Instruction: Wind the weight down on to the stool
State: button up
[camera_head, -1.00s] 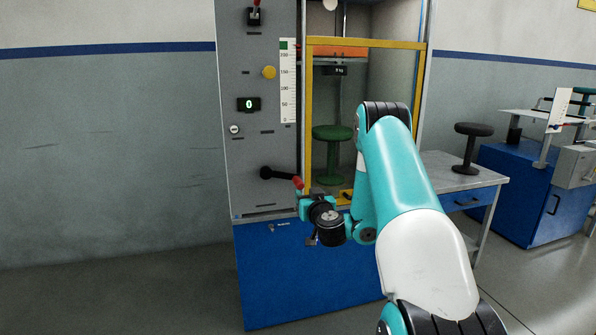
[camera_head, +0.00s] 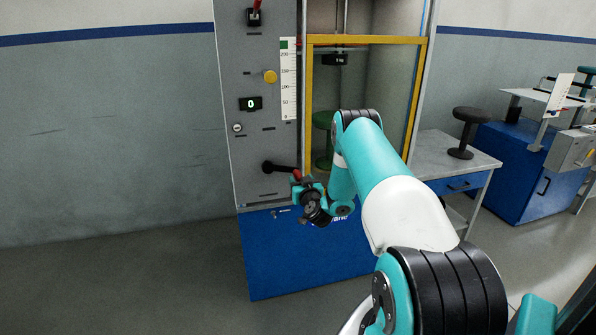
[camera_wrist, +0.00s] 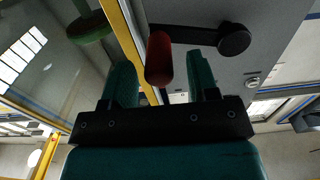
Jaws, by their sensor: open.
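The winding crank (camera_head: 283,168) has a black arm and a red handle on the grey panel of the test machine. My open gripper (camera_head: 299,183) is at the handle in the head view. In the wrist view, the red handle (camera_wrist: 159,60) stands between the two teal fingers of my gripper (camera_wrist: 165,75); contact is not clear. The dark weight (camera_head: 334,59) with a kg label hangs high inside the yellow frame. The green stool (camera_head: 322,120) stands below it, clearly apart and partly hidden by my arm. Its seat (camera_wrist: 88,27) also shows in the wrist view.
The yellow frame (camera_head: 309,110) is close beside the crank. A bench with a black stool (camera_head: 466,130) stands right. Floor at left is clear.

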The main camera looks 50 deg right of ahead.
jog(key=shift+p+x, duration=0.55)
jog(key=shift+x, duration=1.15)
jog(key=shift+d, duration=0.1)
grip_shut()
